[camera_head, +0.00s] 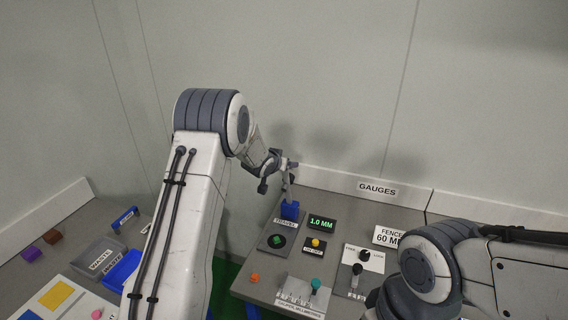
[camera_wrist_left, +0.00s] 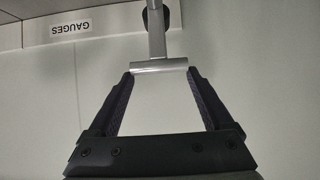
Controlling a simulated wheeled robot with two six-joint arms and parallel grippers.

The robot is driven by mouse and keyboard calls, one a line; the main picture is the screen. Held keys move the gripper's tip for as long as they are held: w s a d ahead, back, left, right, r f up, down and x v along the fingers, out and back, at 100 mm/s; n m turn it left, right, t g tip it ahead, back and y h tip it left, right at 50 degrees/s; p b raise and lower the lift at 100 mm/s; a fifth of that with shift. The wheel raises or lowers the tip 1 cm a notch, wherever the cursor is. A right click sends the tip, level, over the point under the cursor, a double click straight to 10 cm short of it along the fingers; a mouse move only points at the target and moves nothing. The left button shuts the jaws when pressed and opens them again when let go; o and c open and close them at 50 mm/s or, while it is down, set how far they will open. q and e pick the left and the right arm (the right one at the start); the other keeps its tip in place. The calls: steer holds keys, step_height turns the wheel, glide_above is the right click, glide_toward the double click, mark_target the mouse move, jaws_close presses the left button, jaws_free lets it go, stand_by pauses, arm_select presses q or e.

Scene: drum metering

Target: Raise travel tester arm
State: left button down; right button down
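The travel tester stands at the back left of the gauge bench: a blue block (camera_head: 290,210) behind a dark plate with a green knob (camera_head: 277,241). A thin grey arm rises above the block, next to my left gripper (camera_head: 272,168). In the left wrist view a grey rod ends in a crossbar (camera_wrist_left: 158,66). The crossbar lies across the gap between the spread fingertips of my left gripper (camera_wrist_left: 160,75). The fingers are wide apart; whether they touch the bar's ends is unclear. My right arm shows at the lower right, but its fingers do not.
A green display (camera_head: 321,223) reads 1.0 MM, with a yellow knob (camera_head: 316,243) below it. A GAUGES sign (camera_head: 377,188) is on the back ledge. A teal knob (camera_head: 315,284) and a black lever (camera_head: 357,269) stand nearer. Trays (camera_head: 98,258) lie on the left bench.

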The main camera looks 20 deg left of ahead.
arm_select(q)
jaws_free()
steer(key=shift+w+r, duration=0.15)
steer(key=shift+r, duration=0.15)
steer(key=shift+f, duration=0.1)
steer(key=b+v, duration=0.3)
steer(key=v, duration=0.7)
steer(key=shift+s, duration=0.3)
